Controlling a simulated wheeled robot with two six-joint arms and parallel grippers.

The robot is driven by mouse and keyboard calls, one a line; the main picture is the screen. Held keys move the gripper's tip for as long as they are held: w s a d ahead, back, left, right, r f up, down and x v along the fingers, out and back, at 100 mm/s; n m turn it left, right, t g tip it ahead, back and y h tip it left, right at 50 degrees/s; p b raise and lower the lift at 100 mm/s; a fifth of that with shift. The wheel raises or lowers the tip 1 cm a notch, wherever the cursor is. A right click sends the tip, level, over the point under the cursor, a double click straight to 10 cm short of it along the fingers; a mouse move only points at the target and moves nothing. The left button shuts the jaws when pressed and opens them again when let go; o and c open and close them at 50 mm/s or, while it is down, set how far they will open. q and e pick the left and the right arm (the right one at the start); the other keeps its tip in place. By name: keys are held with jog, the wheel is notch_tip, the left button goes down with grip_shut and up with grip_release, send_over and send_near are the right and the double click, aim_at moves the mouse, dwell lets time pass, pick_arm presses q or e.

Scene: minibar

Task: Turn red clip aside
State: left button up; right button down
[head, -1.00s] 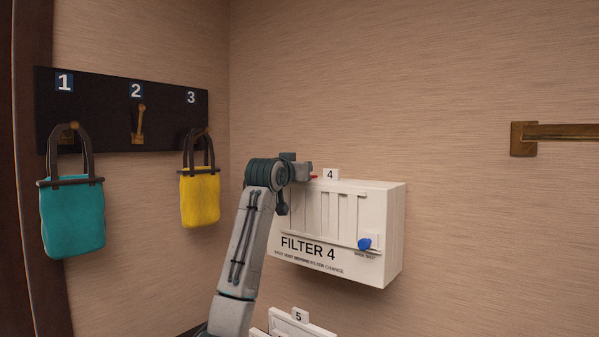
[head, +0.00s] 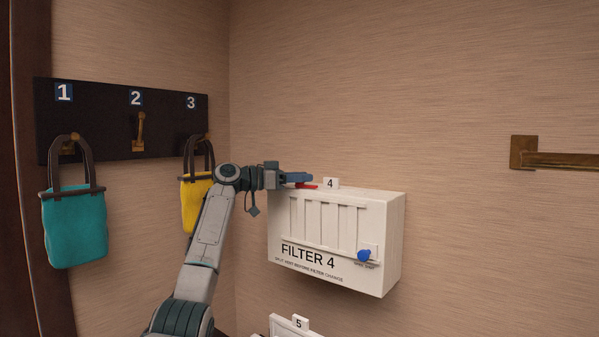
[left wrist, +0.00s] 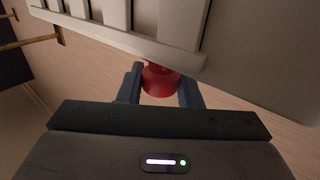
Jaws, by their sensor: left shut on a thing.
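The red clip (head: 306,186) sits at the top left edge of the white box marked FILTER 4 (head: 345,276). It also shows in the left wrist view (left wrist: 160,80) as a red rounded piece at the edge of the white box. My left gripper (head: 303,178) is at the clip, with its arm coming in from the left. In the left wrist view its two fingers stand on either side of the red piece and are shut on it. The fingers hide part of the clip. My right gripper is not in view.
A blue knob (head: 365,255) is at the box's lower right. A teal bag (head: 75,228) and a yellow bag (head: 191,208), partly behind my arm, hang from a black hook board (head: 110,118). A box marked 5 (head: 287,326) stands below. A brass bar (head: 565,160) is at right.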

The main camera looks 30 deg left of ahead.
pick_arm(q)
jog(key=shift+m+g+h+p, duration=0.7)
jog(key=shift+m+g+h, duration=0.2)
jog(key=shift+g+h, duration=0.2)
jog(key=o, duration=1)
jog(key=shift+c, duration=0.2)
